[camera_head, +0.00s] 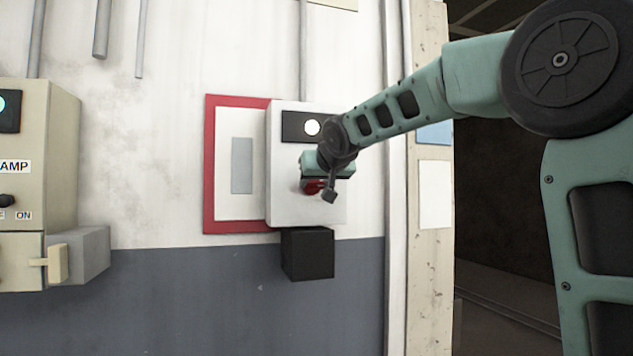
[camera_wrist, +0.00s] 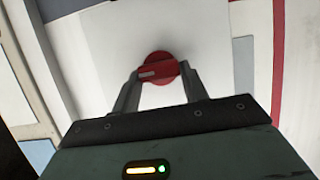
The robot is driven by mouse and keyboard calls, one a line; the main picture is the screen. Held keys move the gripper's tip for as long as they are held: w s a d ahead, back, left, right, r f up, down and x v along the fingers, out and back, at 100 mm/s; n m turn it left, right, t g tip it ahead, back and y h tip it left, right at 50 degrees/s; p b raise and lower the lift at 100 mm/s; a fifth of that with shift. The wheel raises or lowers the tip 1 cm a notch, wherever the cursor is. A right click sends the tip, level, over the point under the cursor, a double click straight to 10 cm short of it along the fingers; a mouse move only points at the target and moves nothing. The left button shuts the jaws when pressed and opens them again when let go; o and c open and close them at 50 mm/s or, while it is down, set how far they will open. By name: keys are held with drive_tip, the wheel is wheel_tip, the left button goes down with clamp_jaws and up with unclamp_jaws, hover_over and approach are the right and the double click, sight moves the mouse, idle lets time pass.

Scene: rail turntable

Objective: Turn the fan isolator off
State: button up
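The isolator is a pale grey box (camera_head: 290,203) on the wall, with a black plate (camera_head: 293,124) and a white lit lamp (camera_head: 312,127) at its top. Its round red knob (camera_wrist: 158,57) has a bar-shaped handle with a pale mark at the left end, lying nearly level in the wrist view. In the head view my wrist mostly hides the knob. My gripper (camera_wrist: 159,75) is at the knob, its fingers apart, one at each end of the handle. I cannot tell if they touch it.
A red-framed panel (camera_head: 208,165) is behind the isolator box, on the left. A black box (camera_head: 307,254) is below it. A beige cabinet (camera_head: 50,155) with a switch stands at far left. A post with papers (camera_head: 435,195) is to the right.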

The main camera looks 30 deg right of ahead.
drive_tip(key=shift+f, duration=0.1)
drive_tip(key=n+b, duration=0.1)
drive_tip(key=b, duration=0.1)
drive_tip(key=n+h+b, duration=0.1)
drive_tip(key=b, duration=0.2)
drive_tip(key=shift+a+f, duration=0.25)
drive_tip(key=shift+f, duration=0.05)
drive_tip(key=n+h+b, duration=0.1)
drive_tip(key=b, duration=0.1)
drive_tip(key=n+h+b, duration=0.1)
drive_tip(key=b, duration=0.1)
drive_tip(key=n+h+b, duration=0.1)
drive_tip(key=b, duration=0.1)
drive_tip(key=shift+w+a+f+n, duration=0.15)
drive_tip(key=shift+a+n, duration=0.1)
drive_tip(key=shift+n, duration=0.15)
drive_tip(key=n+h+b, duration=0.2)
drive_tip(key=n+b, duration=0.1)
drive_tip(key=b, duration=0.1)
drive_tip(key=shift+a+f+n, duration=0.1)
drive_tip(key=shift+f+n, duration=0.05)
drive_tip(key=shift+n, duration=0.15)
drive_tip(key=n+b, duration=0.2)
drive_tip(key=shift+f+t+h+b, duration=0.1)
drive_tip(key=shift+t+h+b, duration=0.2)
drive_tip(key=shift+h+b, duration=0.1)
drive_tip(key=shift+n+b, duration=0.65)
drive_tip(key=shift+n, duration=0.35)
drive_tip(key=shift+h, duration=0.4)
